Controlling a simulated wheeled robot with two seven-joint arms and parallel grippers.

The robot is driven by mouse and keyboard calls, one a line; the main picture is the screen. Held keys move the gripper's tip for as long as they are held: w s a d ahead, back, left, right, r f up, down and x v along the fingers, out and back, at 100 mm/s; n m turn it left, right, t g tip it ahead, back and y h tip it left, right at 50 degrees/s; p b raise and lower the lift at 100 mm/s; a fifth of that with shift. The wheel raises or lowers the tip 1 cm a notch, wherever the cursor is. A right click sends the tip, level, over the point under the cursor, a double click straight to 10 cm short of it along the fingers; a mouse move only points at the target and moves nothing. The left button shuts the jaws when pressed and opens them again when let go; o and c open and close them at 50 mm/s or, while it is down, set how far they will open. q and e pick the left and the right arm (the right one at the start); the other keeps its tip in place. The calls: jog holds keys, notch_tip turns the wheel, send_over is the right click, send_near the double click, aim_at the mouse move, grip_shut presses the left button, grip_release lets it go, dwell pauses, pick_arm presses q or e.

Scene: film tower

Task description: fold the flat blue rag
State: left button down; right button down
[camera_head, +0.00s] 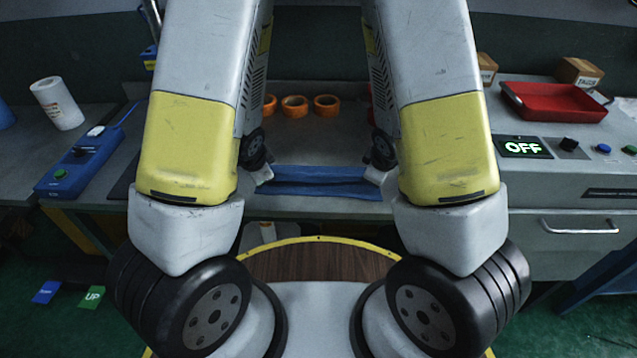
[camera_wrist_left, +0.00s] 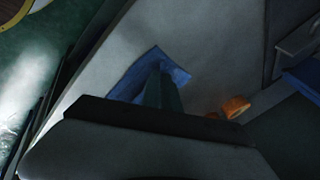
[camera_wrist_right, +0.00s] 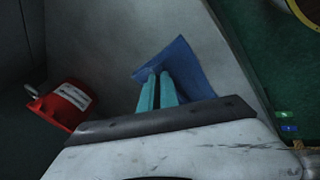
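The blue rag (camera_head: 318,188) lies on the grey worktop near its front edge, between my two arms. In the head view it shows as a far strip and a near strip with a crease between them. My left gripper (camera_head: 268,174) is at the rag's left end; in the left wrist view its fingers (camera_wrist_left: 160,68) are close together on the rag (camera_wrist_left: 178,72). My right gripper (camera_head: 374,174) is at the right end; in the right wrist view its fingers (camera_wrist_right: 158,72) are nearly together at the rag's edge (camera_wrist_right: 188,62). The cloth between the fingertips is hidden.
Orange tape rolls (camera_head: 295,106) stand behind the rag. A red tray (camera_head: 555,103) and an OFF display (camera_head: 523,147) are at right. A white roll (camera_head: 57,103) and a blue control box (camera_head: 85,160) are at left. A red can (camera_wrist_right: 68,103) shows in the right wrist view.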

pick_arm(q)
jog(key=shift+s+a+f, duration=0.1)
jog(key=shift+f, duration=0.05)
pick_arm(e)
jog(key=shift+s+d+f, duration=0.1)
jog(key=shift+f, duration=0.05)
pick_arm(q)
jog(key=c, duration=1.3)
grip_release()
pick_arm(e)
jog(key=c, duration=1.3)
grip_release()
pick_arm(q)
jog(key=r, duration=0.3)
jog(key=s+r, duration=0.1)
jog(key=r, duration=0.2)
jog(key=s+r, duration=0.1)
jog(key=r, duration=0.2)
pick_arm(e)
jog(key=r, duration=0.3)
jog(key=s+r, duration=0.1)
jog(key=r, duration=0.2)
jog(key=s+r, duration=0.1)
jog(key=r, duration=0.2)
